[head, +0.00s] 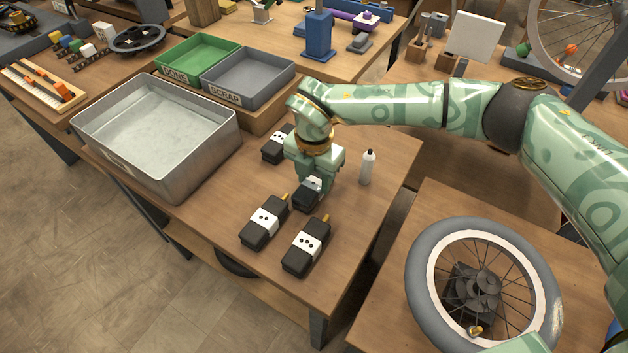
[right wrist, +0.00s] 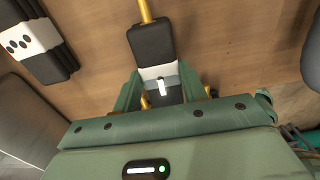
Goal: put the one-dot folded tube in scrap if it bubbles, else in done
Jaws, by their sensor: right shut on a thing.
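My right gripper (head: 312,182) points down over the table and is shut on a black folded tube (head: 305,197) with a white band and a brass valve. In the right wrist view the held tube (right wrist: 152,45) sits between the fingers; its dots are hidden. Two more folded tubes, one on the left (head: 264,222) and one nearer (head: 306,245), lie in front with dotted white bands. Another folded tube (head: 275,148) lies behind the gripper, partly hidden. The green DONE bin (head: 172,80) and grey SCRAP bin (head: 225,98) stand at the back. My left gripper is out of view.
A large metal tub (head: 172,180) stands on the table's left side. A small white bottle (head: 367,167) stands right of the gripper. A spoked wheel (head: 420,250) lies on the neighbouring table at right. The table's front right corner is bare.

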